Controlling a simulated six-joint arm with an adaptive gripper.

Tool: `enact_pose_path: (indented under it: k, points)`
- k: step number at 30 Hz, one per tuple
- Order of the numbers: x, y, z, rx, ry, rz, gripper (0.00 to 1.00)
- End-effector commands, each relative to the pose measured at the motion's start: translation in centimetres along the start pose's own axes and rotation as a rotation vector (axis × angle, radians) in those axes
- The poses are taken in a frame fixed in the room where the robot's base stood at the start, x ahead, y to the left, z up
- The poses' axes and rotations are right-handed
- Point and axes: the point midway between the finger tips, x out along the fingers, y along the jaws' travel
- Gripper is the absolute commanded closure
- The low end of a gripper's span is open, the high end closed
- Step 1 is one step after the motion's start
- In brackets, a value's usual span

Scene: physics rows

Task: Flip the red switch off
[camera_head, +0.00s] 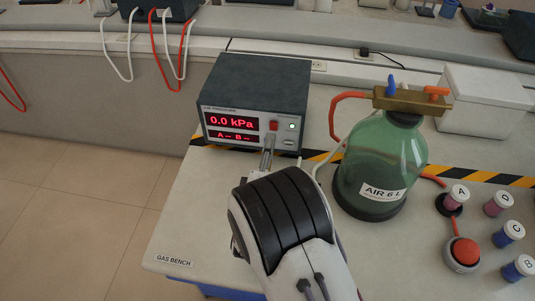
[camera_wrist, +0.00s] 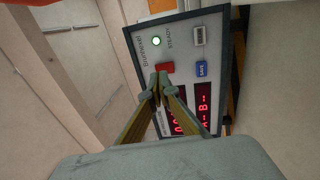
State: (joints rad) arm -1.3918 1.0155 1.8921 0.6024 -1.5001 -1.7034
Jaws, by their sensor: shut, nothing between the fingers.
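The red switch (camera_head: 273,126) is on the front panel of a grey pressure meter (camera_head: 253,84) on the bench. A green light is lit beside it, and the display reads 0.0 kPa. The switch also shows in the wrist view (camera_wrist: 166,67). My gripper (camera_head: 267,148) is shut and empty, its fingertips just below the switch in the head view. In the wrist view the fingertips (camera_wrist: 158,82) appear right next to the switch's edge. I cannot tell whether they touch it.
A green glass bottle (camera_head: 384,163) labelled AIR 6 L stands right of the meter, with an orange tube. A red button (camera_head: 465,251) and several small labelled vials (camera_head: 498,204) are at the right. A white box (camera_head: 486,101) stands behind. The bench's left edge is close to the meter.

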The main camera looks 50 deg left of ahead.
Motion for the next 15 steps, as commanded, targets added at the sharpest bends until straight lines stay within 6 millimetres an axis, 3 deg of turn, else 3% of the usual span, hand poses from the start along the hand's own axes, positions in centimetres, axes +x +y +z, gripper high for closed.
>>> enact_pose_path:
  k: [6, 15]
  points:
    - [2.1, 0.0, 0.1, 0.001, -0.001, 0.0, 1.0]
    - [3.0, 0.0, 0.0, 0.0, 0.001, -0.001, 1.0]
